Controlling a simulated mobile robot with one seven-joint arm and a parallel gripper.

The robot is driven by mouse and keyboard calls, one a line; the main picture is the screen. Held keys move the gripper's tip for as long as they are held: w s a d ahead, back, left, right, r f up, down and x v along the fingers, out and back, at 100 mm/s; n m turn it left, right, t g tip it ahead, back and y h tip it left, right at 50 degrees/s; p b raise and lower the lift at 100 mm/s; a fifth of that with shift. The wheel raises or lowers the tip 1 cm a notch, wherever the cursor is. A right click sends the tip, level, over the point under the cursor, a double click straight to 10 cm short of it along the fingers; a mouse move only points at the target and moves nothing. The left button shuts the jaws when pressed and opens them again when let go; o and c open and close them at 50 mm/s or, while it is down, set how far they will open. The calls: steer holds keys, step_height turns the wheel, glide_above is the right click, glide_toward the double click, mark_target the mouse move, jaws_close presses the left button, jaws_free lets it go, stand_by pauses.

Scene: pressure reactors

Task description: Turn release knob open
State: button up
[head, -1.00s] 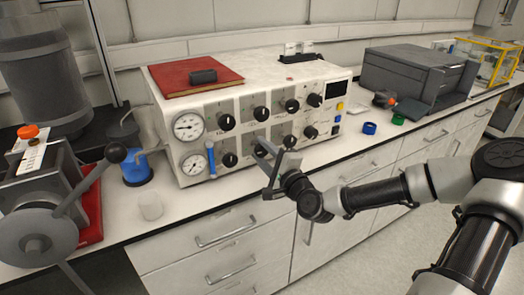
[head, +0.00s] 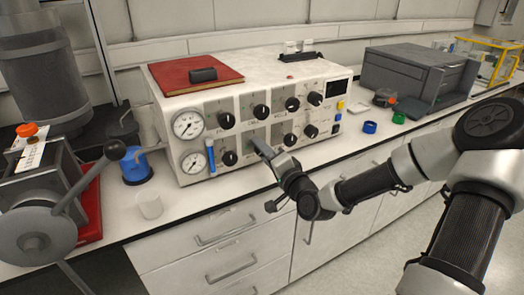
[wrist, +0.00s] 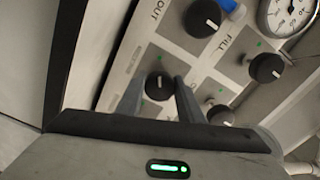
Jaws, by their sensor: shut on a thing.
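In the wrist view, the two fingers of my gripper (wrist: 160,98) stand on either side of a round black knob (wrist: 160,86) with a white pointer line, shut on it. Its label cannot be read, so I cannot confirm that it is the release knob. In the head view, my gripper (head: 260,147) reaches the lower knob row of the white control panel (head: 178,160) and hides this knob. The knob beside it, near the "OUT" label, shows in the wrist view (wrist: 203,18), and so does the "FILL" knob (wrist: 266,68).
Several more black knobs, two gauges (head: 187,125) and a blue-handled part (head: 210,157) crowd the panel. A red book (head: 195,74) lies on top. A white cup (head: 149,205) and a blue vessel (head: 135,168) stand left. Blue (head: 370,127) and green (head: 399,117) rings lie right.

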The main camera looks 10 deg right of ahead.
stand_by(0.4)
steer(key=o, duration=1.1)
steer(key=shift+c, duration=0.2)
steer(key=p+v, duration=0.9)
steer(key=v, duration=0.8)
steer(key=shift+s, duration=0.2)
steer(key=shift+p, duration=0.3)
